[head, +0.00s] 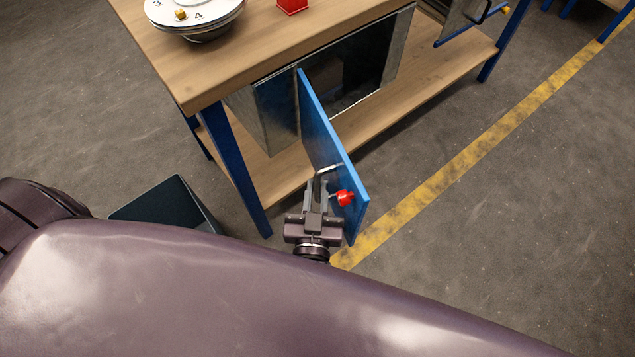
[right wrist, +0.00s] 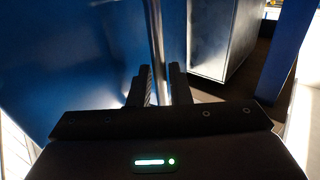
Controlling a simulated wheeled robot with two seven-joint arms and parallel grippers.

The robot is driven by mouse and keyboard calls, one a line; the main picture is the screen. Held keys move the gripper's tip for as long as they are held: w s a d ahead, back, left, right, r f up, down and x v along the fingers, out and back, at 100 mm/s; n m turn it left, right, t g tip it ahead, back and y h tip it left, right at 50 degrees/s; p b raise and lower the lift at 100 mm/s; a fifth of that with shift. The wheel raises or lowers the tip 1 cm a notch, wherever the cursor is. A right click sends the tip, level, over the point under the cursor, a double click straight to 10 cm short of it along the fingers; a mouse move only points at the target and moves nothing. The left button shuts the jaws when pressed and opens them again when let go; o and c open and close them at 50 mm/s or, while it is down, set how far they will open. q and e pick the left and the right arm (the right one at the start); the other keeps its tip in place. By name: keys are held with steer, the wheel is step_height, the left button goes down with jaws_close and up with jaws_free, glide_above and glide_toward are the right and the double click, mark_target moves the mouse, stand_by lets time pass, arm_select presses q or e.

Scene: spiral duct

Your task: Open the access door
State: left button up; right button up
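The access door (head: 325,140) is a blue panel. It stands swung out from the front of a grey metal duct box (head: 275,110) on the bench's lower shelf, and the box's dark opening shows behind it. A silver handle (head: 329,168) and a red knob (head: 345,198) are on the door near its outer end. My right gripper (head: 318,182) is at the handle. In the right wrist view, the handle bar (right wrist: 157,45) runs upright between the two fingers (right wrist: 160,85), which look closed on it. The blue door face (right wrist: 75,60) fills the left there. My left gripper is out of view.
The wooden workbench (head: 240,50) has blue legs and carries a white numbered dial (head: 195,14) and a red object (head: 292,5). A dark open bin (head: 168,205) stands on the floor at left. Floor right of the door is clear, crossed by a yellow line (head: 470,155).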

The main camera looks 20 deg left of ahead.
steer(key=v, duration=0.6)
steer(key=shift+r, duration=0.1)
stand_by(0.4)
